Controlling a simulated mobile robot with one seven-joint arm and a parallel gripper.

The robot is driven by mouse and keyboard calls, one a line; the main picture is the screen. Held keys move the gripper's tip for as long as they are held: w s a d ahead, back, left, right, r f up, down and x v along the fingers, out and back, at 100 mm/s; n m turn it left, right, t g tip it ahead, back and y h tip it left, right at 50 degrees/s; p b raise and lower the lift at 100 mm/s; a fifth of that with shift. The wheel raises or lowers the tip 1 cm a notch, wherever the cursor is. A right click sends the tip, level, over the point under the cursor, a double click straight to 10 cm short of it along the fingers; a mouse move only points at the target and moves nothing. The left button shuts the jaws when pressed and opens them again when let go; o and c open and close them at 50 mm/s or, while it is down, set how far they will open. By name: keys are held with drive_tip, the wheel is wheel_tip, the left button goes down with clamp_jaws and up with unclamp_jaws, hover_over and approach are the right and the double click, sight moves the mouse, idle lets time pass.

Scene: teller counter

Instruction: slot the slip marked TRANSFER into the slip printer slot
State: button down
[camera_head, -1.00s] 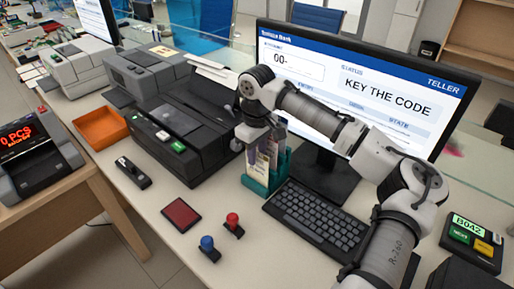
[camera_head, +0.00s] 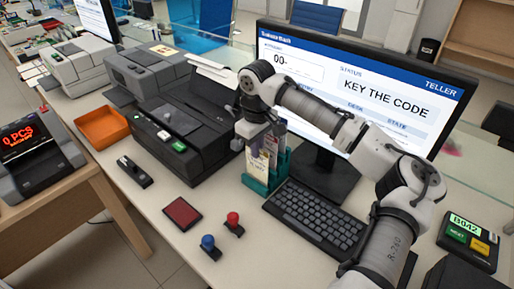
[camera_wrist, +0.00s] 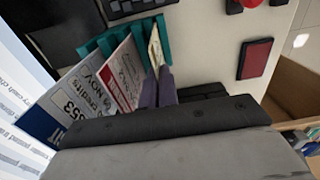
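Several paper slips (camera_head: 258,161) stand in a teal rack (camera_head: 256,185) beside the keyboard. In the wrist view the rack (camera_wrist: 106,42) holds a blue-edged slip (camera_wrist: 75,103), a red-striped slip (camera_wrist: 122,75) and a cream slip (camera_wrist: 154,48). I cannot read TRANSFER on any of them. The two purple fingers of my gripper (camera_wrist: 158,80) are close together at the near end of the cream slip; whether they pinch it is unclear. In the head view my gripper is over the rack, its tips partly hidden. A dark printer (camera_head: 190,150) stands left of the rack; its slot is not clearly visible.
The monitor (camera_head: 360,85) stands behind my arm, with the keyboard (camera_head: 315,215) in front of it. A red pad (camera_head: 182,213), two stamps (camera_head: 232,224), a stapler (camera_head: 134,172) and an orange tray (camera_head: 100,128) lie on the left.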

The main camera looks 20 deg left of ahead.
drive_tip(key=shift+r+p, duration=3.9)
drive_tip(key=shift+r, duration=1.15)
drive_tip(key=shift+f, duration=0.1)
